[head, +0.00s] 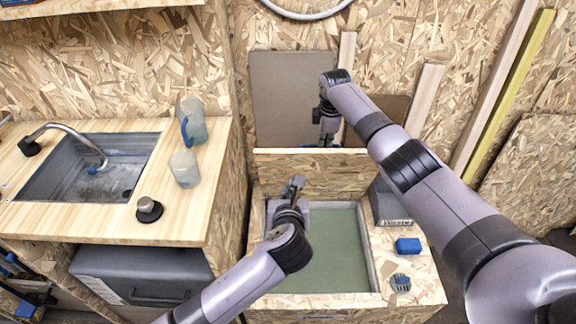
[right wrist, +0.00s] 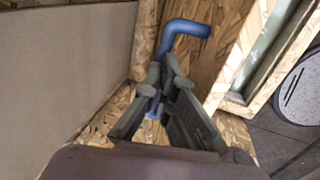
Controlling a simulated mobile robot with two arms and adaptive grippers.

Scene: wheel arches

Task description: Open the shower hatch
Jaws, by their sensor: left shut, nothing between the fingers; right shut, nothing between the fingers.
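The chipboard box (head: 384,262) with a green floor (head: 340,250) is open at the top in the head view. A chipboard panel with a pale top edge (head: 270,151) stands upright behind it and looks like the raised hatch, though I cannot be sure. A blue bent handle (right wrist: 186,27) shows just past my right gripper (right wrist: 160,78) in the right wrist view; I cannot tell whether they touch. In the head view my right gripper (head: 327,128) points down behind the panel's top edge, shut and empty. My left gripper (head: 295,187) is shut and empty above the box.
A wooden counter with a sink (head: 90,165) and two jugs (head: 184,168) stands at the left. A grey box (head: 390,207), a blue block (head: 408,246) and a brush (head: 401,283) sit on the box's right rim. Timber planks (head: 510,90) lean at the right.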

